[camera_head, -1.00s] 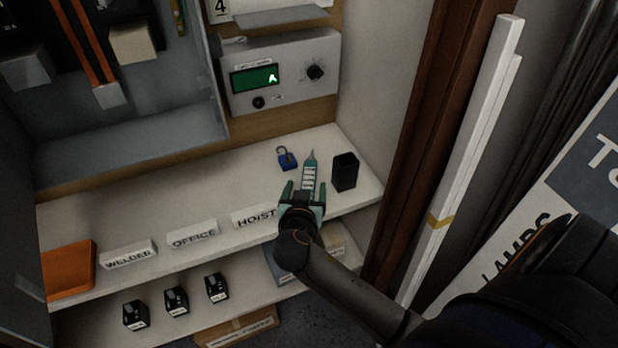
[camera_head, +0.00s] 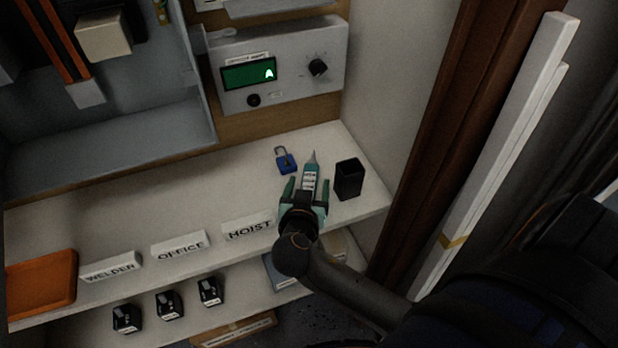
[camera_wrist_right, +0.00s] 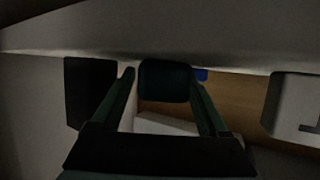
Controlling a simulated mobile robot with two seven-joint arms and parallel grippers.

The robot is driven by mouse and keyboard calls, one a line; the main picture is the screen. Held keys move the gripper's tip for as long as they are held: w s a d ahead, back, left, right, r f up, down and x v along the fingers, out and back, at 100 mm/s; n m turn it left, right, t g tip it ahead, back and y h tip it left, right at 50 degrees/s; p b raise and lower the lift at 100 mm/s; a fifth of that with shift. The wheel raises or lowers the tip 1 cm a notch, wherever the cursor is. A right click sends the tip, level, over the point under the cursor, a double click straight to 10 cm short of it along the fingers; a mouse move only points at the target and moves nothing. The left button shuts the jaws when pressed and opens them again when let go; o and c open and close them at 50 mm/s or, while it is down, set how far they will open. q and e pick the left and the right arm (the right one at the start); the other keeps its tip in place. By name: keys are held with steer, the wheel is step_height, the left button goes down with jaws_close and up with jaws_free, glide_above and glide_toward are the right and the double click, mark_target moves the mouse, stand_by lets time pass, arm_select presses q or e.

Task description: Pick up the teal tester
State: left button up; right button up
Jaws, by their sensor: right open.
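The teal tester (camera_head: 310,168), a slim pen-like tool with a white label and pointed tip, lies on the white shelf with its tip toward the back wall. My right gripper (camera_head: 306,189) is open at its near end, with one finger on each side. The gripper hides the tester's near end. In the right wrist view, the dark teal end of the tester (camera_wrist_right: 165,81) shows between the open fingers (camera_wrist_right: 165,92), apparently with gaps on both sides. I cannot tell whether the fingers touch it. My left gripper is out of view.
A black cup (camera_head: 348,180) stands close to the right of the tester. A blue padlock (camera_head: 286,162) lies to its left. The HOIST label block (camera_head: 248,229) is left of my gripper. An orange tray (camera_head: 42,283) is at far left. The shelf's middle is clear.

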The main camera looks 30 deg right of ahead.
steer(key=shift+w+d+f, duration=0.1)
steer(key=shift+d, duration=0.05)
jaws_close()
stand_by(0.7)
